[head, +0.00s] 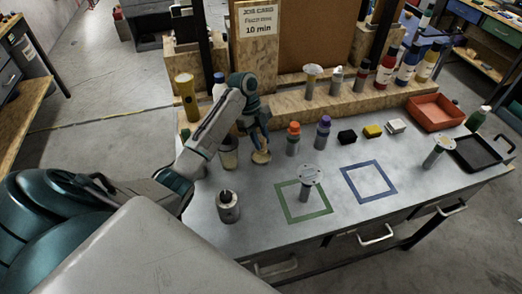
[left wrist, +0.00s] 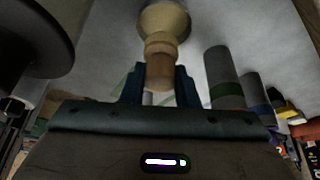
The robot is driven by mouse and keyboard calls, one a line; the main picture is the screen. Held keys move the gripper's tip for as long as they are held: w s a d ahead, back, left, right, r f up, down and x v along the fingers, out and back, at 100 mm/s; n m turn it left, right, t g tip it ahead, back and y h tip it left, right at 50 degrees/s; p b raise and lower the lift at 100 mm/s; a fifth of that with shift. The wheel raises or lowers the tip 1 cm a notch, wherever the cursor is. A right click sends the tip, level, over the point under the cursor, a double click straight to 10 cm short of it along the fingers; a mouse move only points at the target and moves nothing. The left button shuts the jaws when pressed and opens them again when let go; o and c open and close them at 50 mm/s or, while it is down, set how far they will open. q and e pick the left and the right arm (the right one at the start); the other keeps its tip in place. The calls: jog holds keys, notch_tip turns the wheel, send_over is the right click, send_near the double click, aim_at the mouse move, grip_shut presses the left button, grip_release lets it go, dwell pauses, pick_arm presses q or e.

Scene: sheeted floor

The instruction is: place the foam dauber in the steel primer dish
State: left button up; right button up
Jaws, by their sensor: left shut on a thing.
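My left gripper (head: 259,140) is shut on a tan, wooden-looking piece with a round end, which I take for the foam dauber (head: 261,157). In the left wrist view the dauber (left wrist: 162,45) stands between the blue fingers, its round end away from the palm. It is over or on the grey bench, just right of a cup; I cannot tell if it touches the surface. A short round steel pot (head: 228,208) with a dark top stands at the bench's front left and may be the primer dish. My right gripper is out of view.
A cup (head: 228,153) stands close left of the gripper. Orange-capped (head: 293,138) and purple-capped (head: 322,132) bottles stand to its right. A disc-topped piece (head: 309,175) stands in the green square outline. The blue outline (head: 369,181) is empty. An orange tray (head: 435,113) is farther right.

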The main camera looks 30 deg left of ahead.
pick_arm(q)
notch_tip(320, 180, down, 4)
jog(key=shift+w+a+r+p, duration=0.1)
jog(key=shift+p, duration=0.55)
jog(key=shift+f, duration=0.25)
jog(key=o, duration=0.9)
jog(key=shift+o, duration=0.2)
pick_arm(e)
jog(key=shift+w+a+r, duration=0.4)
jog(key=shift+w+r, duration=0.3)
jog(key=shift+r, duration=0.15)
pick_arm(q)
jog(key=shift+r, duration=0.1)
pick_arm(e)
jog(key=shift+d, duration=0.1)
pick_arm(q)
jog(key=shift+r, duration=0.15)
jog(key=p+v, duration=0.1)
jog(key=v, duration=1.1)
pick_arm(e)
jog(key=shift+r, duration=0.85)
